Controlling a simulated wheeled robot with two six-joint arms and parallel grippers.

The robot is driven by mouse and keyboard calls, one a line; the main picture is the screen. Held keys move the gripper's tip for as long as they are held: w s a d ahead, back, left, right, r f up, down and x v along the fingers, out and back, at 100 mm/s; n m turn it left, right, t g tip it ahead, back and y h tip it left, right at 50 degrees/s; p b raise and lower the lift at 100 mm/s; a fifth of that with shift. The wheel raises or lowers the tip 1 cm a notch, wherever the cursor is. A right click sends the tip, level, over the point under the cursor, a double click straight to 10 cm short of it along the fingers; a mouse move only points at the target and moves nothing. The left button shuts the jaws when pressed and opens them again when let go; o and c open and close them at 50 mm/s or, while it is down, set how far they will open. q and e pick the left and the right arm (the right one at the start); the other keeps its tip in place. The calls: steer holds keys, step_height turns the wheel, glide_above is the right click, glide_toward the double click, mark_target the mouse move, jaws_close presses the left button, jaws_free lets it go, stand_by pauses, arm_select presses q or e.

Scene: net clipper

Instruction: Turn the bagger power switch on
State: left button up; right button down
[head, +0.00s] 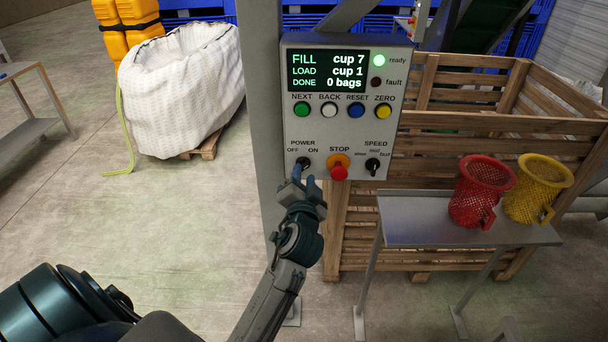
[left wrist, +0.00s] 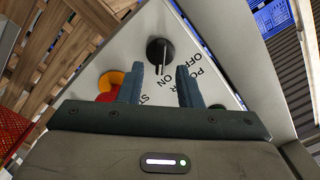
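The bagger control panel (head: 345,130) is a grey box with a lit display reading "FILL cup 7, LOAD cup 1, DONE 0 bags". The power switch (head: 303,162) is a black rotary knob at its lower left, under POWER, OFF and ON. My left gripper (head: 303,177) is just below and in front of it. In the left wrist view its blue fingers are apart, and the black knob (left wrist: 159,50) shows ahead between them, with a pale pointer line. My right gripper is not in view.
A red stop button (head: 339,172) with a yellow collar sits right beside the switch, and a speed knob (head: 373,166) further right. A metal table (head: 440,225) holds red and yellow mesh baskets before a wooden crate. A white bulk bag (head: 180,95) stands left.

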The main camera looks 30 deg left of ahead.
arm_select(q)
steer(key=b+v, duration=0.1)
steer(key=v, duration=0.7)
steer(key=shift+s+b, duration=0.3)
steer(key=shift+b, duration=0.1)
